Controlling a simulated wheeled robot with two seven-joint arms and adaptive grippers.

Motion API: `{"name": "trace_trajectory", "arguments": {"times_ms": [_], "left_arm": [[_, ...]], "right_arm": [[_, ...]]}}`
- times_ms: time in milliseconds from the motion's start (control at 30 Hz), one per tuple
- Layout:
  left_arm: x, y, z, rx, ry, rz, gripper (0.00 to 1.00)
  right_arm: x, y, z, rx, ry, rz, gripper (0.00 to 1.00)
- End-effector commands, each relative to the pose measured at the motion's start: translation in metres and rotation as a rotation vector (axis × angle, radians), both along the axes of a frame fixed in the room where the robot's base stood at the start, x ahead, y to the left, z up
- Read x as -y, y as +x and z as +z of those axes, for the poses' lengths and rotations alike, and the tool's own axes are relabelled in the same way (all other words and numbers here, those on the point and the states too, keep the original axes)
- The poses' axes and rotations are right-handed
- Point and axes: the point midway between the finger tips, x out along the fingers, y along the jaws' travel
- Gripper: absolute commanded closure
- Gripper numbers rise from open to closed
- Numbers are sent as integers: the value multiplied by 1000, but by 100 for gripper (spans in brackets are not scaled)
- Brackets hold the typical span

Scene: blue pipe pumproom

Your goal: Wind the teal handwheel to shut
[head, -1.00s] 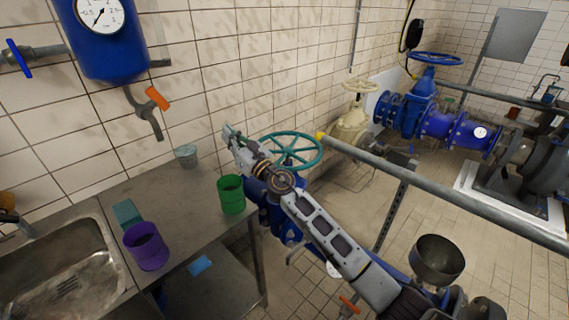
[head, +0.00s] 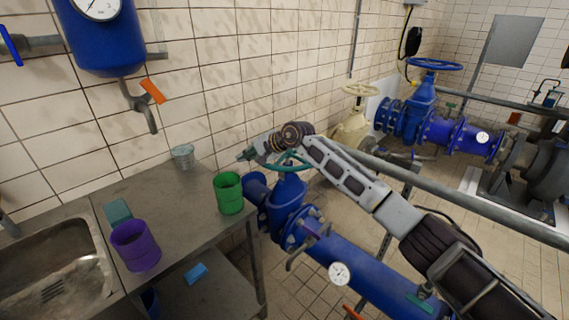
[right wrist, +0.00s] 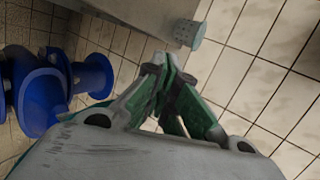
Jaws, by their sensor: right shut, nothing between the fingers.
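The teal handwheel (head: 292,167) sits on top of a blue valve (head: 288,197) to the right of the steel counter. My right wrist and arm cover much of the wheel in the head view, so most of its rim and spokes are hidden. My right gripper (head: 243,156) points left, at the wheel's far left side. Whether it touches the rim cannot be told. In the right wrist view the gripper (right wrist: 157,65) has its green-padded fingertips together and holds nothing. My left gripper is not in view.
A green cup (head: 229,194), a purple cup (head: 136,246) and a grey cup (head: 183,156) stand on the counter (head: 175,205) left of the valve. A grey rail (head: 470,212) runs behind my right arm. The tiled wall is close behind the gripper.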

Motion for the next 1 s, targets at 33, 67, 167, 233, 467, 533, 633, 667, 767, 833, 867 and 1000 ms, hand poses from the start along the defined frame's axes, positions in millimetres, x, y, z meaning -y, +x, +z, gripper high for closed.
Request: {"name": "trace_trajectory", "arguments": {"times_ms": [33, 67, 167, 233, 467, 533, 633, 667, 767, 833, 867, 1000], "left_arm": [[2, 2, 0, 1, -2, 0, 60], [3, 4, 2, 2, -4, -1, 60], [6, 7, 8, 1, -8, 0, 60], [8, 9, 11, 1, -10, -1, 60], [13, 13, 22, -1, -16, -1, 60], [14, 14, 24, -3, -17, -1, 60], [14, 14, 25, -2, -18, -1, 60], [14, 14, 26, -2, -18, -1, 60], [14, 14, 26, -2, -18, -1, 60], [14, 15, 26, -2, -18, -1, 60], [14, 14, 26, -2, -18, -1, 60], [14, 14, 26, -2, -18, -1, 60]], "right_arm": [[14, 9, -4, 31, -75, 6, 100], [23, 13, -6, 46, -122, 10, 100], [54, 27, -10, 92, -273, 23, 100], [76, 36, -10, 117, -377, 31, 100], [138, 56, -5, 154, -630, 42, 100], [148, 58, -3, 156, -669, 44, 100], [155, 60, -1, 157, -693, 44, 100], [156, 60, -1, 157, -696, 44, 100], [156, 60, -1, 157, -696, 44, 100], [155, 60, -1, 157, -696, 44, 100], [155, 60, -1, 157, -695, 44, 100], [155, 60, -1, 156, -694, 45, 100]]}}
